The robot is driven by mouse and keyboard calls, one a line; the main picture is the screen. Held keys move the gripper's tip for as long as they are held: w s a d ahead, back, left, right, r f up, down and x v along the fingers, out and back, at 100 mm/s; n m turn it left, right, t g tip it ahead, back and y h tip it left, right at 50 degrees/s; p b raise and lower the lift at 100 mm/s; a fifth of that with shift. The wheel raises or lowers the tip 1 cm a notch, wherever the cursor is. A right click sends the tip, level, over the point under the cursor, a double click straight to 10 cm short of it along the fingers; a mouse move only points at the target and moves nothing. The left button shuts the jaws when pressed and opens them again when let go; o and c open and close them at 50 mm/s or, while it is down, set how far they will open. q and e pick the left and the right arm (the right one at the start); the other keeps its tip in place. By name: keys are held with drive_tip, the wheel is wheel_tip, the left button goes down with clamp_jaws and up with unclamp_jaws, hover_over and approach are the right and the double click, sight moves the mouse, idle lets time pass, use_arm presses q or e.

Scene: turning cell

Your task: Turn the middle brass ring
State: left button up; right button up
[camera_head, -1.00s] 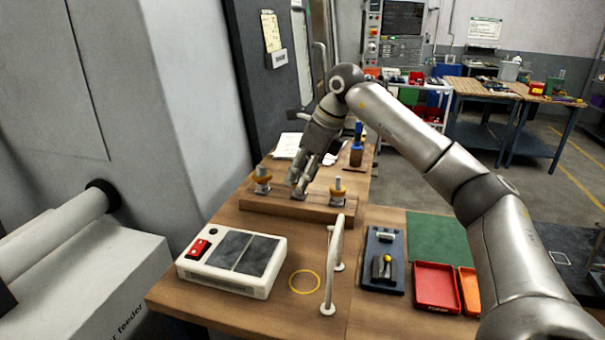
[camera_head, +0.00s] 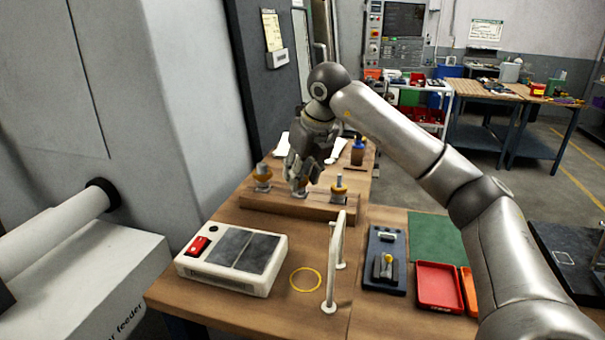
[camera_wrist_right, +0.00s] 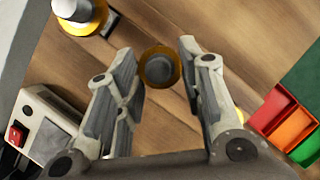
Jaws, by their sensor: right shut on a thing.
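A wooden rail (camera_head: 268,207) carries three posts with brass rings. The left ring (camera_head: 262,176) and right ring (camera_head: 338,189) show around their posts in the head view. The middle brass ring (camera_wrist_right: 158,49) shows in the right wrist view around a dark round post top, between my fingers; in the head view my gripper hides it. My right gripper (camera_head: 299,182) comes down over the middle post and is shut on that ring. It also shows in the wrist view (camera_wrist_right: 158,62). My left gripper is not in view.
A white box with a red switch (camera_head: 232,258) and a white handle bar (camera_head: 336,262) stand in front of the rail. A yellow circle (camera_head: 306,280) marks the bench between them.

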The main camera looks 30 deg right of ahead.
drive_tip(key=shift+r+m, duration=0.2)
drive_tip(key=shift+m, duration=0.3)
drive_tip(key=o, duration=1)
drive_tip(key=shift+f, duration=0.1)
drive_tip(key=shift+o, duration=0.2)
drive_tip(key=v, duration=1.2)
drive_tip(key=shift+a, duration=0.2)
